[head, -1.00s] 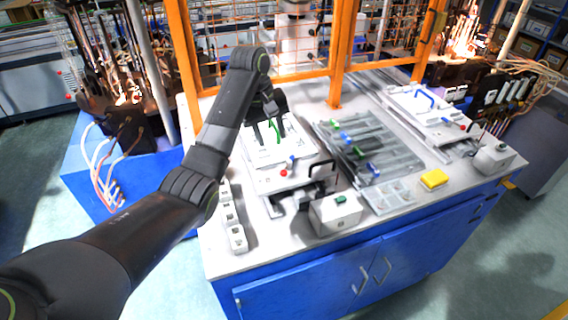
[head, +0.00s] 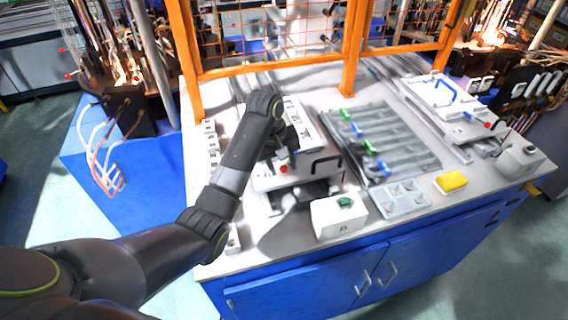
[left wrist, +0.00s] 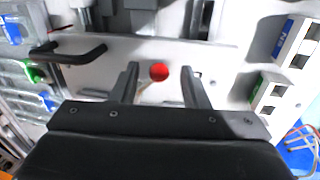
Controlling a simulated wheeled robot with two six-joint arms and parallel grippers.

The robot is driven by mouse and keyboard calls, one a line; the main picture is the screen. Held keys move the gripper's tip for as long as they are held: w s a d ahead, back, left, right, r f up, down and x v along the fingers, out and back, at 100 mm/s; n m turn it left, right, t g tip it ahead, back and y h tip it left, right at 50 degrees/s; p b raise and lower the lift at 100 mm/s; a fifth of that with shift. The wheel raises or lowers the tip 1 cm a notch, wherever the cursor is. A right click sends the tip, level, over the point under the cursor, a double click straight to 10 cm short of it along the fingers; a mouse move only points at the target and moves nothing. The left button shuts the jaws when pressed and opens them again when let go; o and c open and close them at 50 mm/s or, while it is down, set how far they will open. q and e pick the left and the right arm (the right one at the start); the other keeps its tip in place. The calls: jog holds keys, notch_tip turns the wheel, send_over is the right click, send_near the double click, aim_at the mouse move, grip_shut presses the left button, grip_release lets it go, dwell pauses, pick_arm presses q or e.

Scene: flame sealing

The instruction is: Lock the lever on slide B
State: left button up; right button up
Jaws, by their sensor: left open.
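A red round knob (head: 284,169) sits on the front of the left slide station (head: 265,182), with a small blue part (head: 294,153) just behind it. My left gripper (head: 286,148) is over this station. In the left wrist view my left gripper (left wrist: 160,80) is open, its fingers on either side of the knob with gaps visible. Contact cannot be told. I cannot read any letter naming slide B. My right gripper is not in view.
A black handle (head: 326,163) stands right of the knob. A white box with a green button (head: 345,203) is in front. A grey rack (head: 388,148) holds green and blue clips. A second slide station (head: 445,100) is at the right. Orange posts (head: 354,45) stand behind.

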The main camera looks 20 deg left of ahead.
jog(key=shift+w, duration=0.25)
pick_arm(q)
jog(key=shift+c, duration=1)
grip_shut()
jog(key=shift+d+r+p, duration=0.15)
jog(key=shift+p, duration=0.15)
jog(key=shift+d+n+p, duration=0.4)
jog(key=shift+n+p, duration=0.35)
jog(key=shift+n, duration=0.05)
jog(key=n, duration=0.1)
jog(key=d+n, duration=0.1)
jog(key=n, duration=0.1)
jog(key=shift+w+d+t+y, duration=0.2)
jog(key=shift+d+t+y, duration=0.05)
jog(key=shift+t+y, duration=0.05)
jog(key=shift+w+d+n, duration=0.15)
jog(key=shift+d+n, duration=0.2)
jog(key=shift+n, duration=0.35)
jog(key=shift+w+d+n, duration=0.15)
jog(key=shift+d+n, duration=0.15)
jog(key=shift+n, duration=0.4)
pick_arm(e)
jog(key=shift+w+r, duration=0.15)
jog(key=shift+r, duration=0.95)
